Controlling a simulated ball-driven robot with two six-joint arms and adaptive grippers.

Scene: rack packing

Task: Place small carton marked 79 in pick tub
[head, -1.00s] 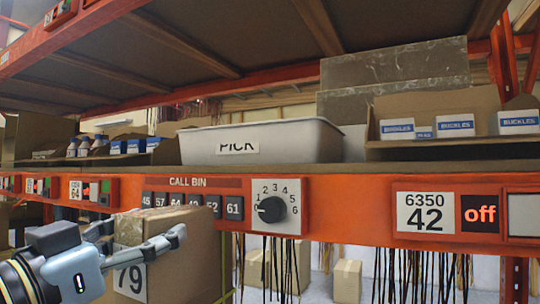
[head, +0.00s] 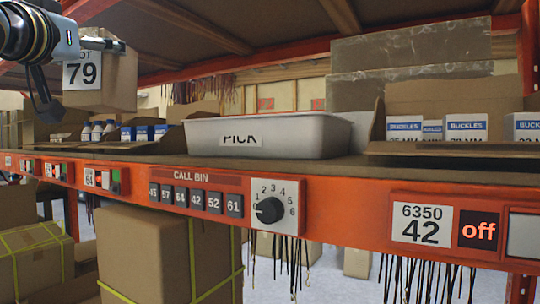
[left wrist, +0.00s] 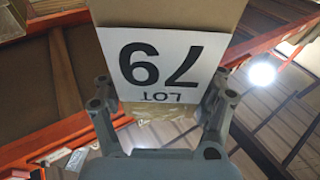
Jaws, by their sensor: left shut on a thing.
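The small carton marked LOT 79 (head: 112,78) is brown cardboard with a white label, at the upper left of the head view. My left gripper (head: 84,72) is shut on it and holds it up in the air above shelf level. In the left wrist view the carton (left wrist: 170,14) sits between the two fingers of the gripper (left wrist: 162,105), its label upside down. The pick tub (head: 310,138) is a pale grey bin labelled PICK on the shelf, to the right of and lower than the carton. Its inside is hidden from this angle. My right gripper is out of view.
A buckles tray (head: 440,148) stands right of the tub; other boxed goods (head: 145,133) stand left. An upper shelf (head: 230,35) hangs above. Large cartons (head: 150,250) stand below.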

